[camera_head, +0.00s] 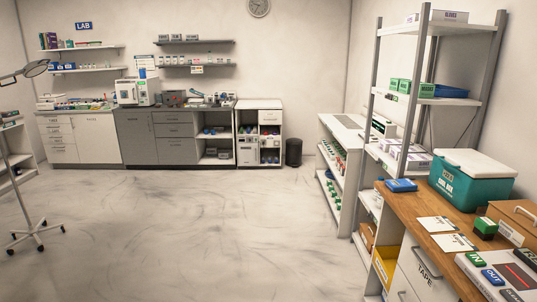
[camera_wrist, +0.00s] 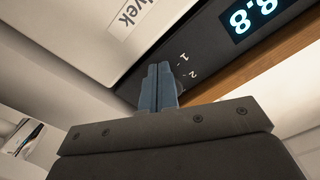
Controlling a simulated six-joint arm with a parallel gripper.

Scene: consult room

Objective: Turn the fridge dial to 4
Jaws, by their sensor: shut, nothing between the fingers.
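The panel has the printed numbers 1 (camera_wrist: 184,57) and 2 (camera_wrist: 193,74) and a lit digital display (camera_wrist: 252,15) with pale blue digits, cut by the frame edge. My gripper (camera_wrist: 159,68) is shut, its blue-grey fingers together in front of the panel, just left of the numbers. The dial itself cannot be made out; the fingers may hide it. I cannot tell whether they touch it. The number 4 is not visible. My gripper is not seen in the head view.
A wooden edge (camera_wrist: 250,62) runs below the panel in the wrist view. In the head view, a wooden counter (camera_head: 408,205) holds a teal cool box (camera_head: 468,188), papers and signs. A shelf rack stands behind it. The floor (camera_head: 190,225) is clear.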

